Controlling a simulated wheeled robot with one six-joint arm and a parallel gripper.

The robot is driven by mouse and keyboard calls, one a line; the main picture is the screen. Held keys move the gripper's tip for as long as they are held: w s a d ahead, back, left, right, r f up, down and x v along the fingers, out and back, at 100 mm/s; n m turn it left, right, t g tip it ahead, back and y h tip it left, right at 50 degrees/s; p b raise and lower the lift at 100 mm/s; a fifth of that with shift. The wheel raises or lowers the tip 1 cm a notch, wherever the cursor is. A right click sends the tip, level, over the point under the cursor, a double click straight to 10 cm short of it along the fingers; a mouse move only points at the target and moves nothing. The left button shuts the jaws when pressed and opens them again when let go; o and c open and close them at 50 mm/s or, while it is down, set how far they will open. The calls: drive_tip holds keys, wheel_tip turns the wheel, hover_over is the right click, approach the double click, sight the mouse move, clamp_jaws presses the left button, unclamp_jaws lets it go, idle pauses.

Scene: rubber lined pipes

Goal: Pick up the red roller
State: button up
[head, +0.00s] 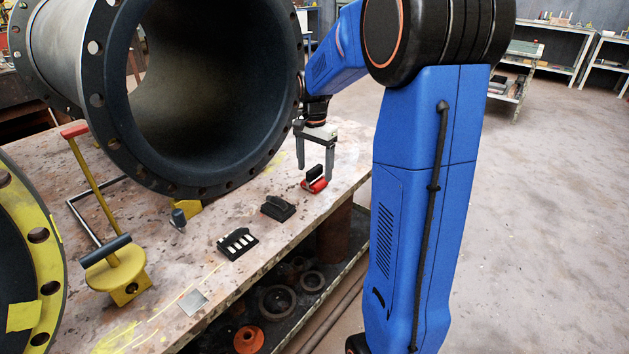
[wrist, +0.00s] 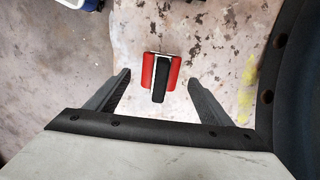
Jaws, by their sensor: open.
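The red roller (head: 314,184) lies on the workbench near its right end, with a black part standing up from it. In the wrist view the red roller (wrist: 148,71) shows red on both sides of a dark black middle part. My gripper (head: 315,172) is open above the roller, fingers pointing down. In the wrist view my gripper (wrist: 160,82) has its two fingers spread wide, one on each side of the roller, and nothing is between them in its grasp. I cannot tell the exact height of the fingertips over the bench.
A large flanged pipe (head: 105,140) stands on the bench (head: 210,283) just left of my gripper; its dark flange also shows at the right of the wrist view (wrist: 296,85). Black items (head: 277,208) (head: 238,243) lie nearer the front. A yellow-based tool (head: 117,275) stands at left.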

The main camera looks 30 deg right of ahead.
sight(315, 168)
drive_tip(key=shift+f, duration=1.35)
drive_tip(key=shift+c, duration=0.3)
drive_tip(key=c, duration=1.3)
drive_tip(key=shift+r, duration=5.05)
drive_tip(key=o, duration=0.4)
drive_tip(key=shift+c, duration=1.1)
